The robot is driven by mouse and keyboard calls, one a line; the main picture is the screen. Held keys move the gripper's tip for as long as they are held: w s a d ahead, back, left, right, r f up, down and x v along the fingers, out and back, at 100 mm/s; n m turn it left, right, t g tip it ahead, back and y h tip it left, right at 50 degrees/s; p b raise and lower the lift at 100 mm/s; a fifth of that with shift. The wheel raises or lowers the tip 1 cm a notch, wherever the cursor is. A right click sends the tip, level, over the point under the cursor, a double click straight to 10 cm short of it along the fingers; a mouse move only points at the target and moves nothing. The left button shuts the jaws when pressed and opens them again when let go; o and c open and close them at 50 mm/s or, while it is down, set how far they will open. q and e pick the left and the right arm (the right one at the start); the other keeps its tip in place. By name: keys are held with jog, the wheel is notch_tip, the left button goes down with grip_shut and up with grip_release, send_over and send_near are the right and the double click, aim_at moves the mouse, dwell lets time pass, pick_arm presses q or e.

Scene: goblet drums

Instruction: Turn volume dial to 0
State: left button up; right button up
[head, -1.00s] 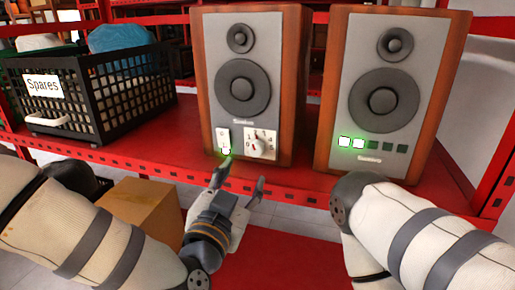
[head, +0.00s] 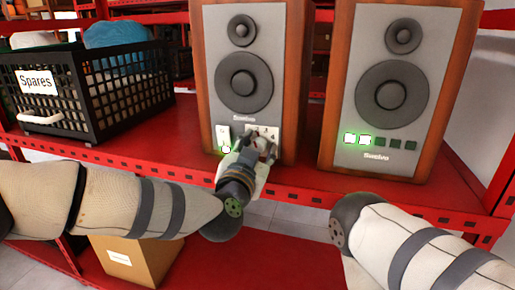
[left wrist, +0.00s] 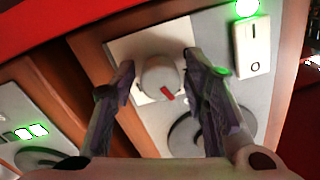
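The volume dial is a round white knob (left wrist: 158,74) with a red pointer mark on a pale square panel. The panel (head: 268,130) is low on the left speaker (head: 283,75), and the head view shows the dial mostly hidden behind my left gripper. My left gripper (head: 259,146) is in front of the dial. In the left wrist view, its fingers (left wrist: 157,78) are apart on either side of the knob, with gaps visible. The red pointer points down and right in that view. The scale numbers are not readable at the pointer. My right gripper is out of view.
A white switch (head: 223,137) with a green light is just left of the dial panel. The right speaker (head: 401,80) has a row of lights, two lit (head: 357,139). A black Spares basket (head: 125,92) stands left on the red shelf (head: 172,137). A cardboard box (head: 140,262) is below.

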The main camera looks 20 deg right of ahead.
pick_arm(q)
grip_shut()
jog(key=shift+n, duration=0.3)
jog(key=n, duration=0.2)
jog(key=shift+n, duration=0.3)
jog(key=n, duration=0.3)
jog(key=shift+n, duration=0.3)
jog(key=n, duration=0.4)
jog(key=shift+f, duration=0.1)
jog(key=shift+n+g, duration=0.3)
jog(key=shift+n, duration=2.1)
